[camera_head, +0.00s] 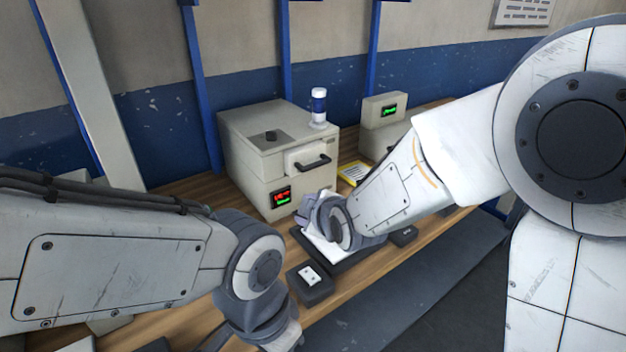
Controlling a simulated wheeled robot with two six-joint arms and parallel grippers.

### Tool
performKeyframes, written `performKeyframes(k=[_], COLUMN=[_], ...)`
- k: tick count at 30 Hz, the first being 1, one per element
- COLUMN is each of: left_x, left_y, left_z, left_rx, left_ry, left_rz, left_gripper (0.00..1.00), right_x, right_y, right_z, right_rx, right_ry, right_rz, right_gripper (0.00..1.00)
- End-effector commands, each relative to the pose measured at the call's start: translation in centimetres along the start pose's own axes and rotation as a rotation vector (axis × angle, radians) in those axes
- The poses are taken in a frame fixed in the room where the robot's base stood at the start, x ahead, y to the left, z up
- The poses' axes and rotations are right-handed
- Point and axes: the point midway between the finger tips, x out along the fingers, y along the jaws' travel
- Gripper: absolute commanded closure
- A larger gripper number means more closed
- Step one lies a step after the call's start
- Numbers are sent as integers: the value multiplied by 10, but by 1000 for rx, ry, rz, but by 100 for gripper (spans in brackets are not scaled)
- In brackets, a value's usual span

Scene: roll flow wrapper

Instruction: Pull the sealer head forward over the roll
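The sealer head appears to be the pale block (306,159) with a black bar handle (313,162) on the front of the grey-beige machine (262,152). It sits against the machine's front face. My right gripper (317,216) is in front of and below the handle, apart from it, over a dark tray (345,262) with a white item (322,246) on it. Its fingers are largely hidden by the wrist, so I cannot tell if it is open. I cannot clearly make out a roll. My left arm's wrist is at the bottom edge; its fingertips are out of frame.
A blue-and-white beacon (319,106) stands on the machine. A smaller box with a green display (386,111) and a yellow-edged card (353,173) are to its right. A second small black box (404,236) lies right.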

Motion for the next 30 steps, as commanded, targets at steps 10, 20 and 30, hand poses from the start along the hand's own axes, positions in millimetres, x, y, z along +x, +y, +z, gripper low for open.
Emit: performKeyframes(k=[10, 20, 30], left_x=[64, 59, 46], left_y=[-5, -4, -3], left_z=[3, 3, 2], left_rx=[1, 1, 0], left_ry=[0, 1, 1], left_rz=[0, 0, 0], left_gripper=[100, 100, 100], right_x=[72, 92, 142], right_y=[62, 87, 118], right_z=[49, 46, 37], right_rx=[-490, -559, -557], right_ry=[17, 1, 2], right_rz=[527, 602, 601], right_gripper=[52, 52, 52])
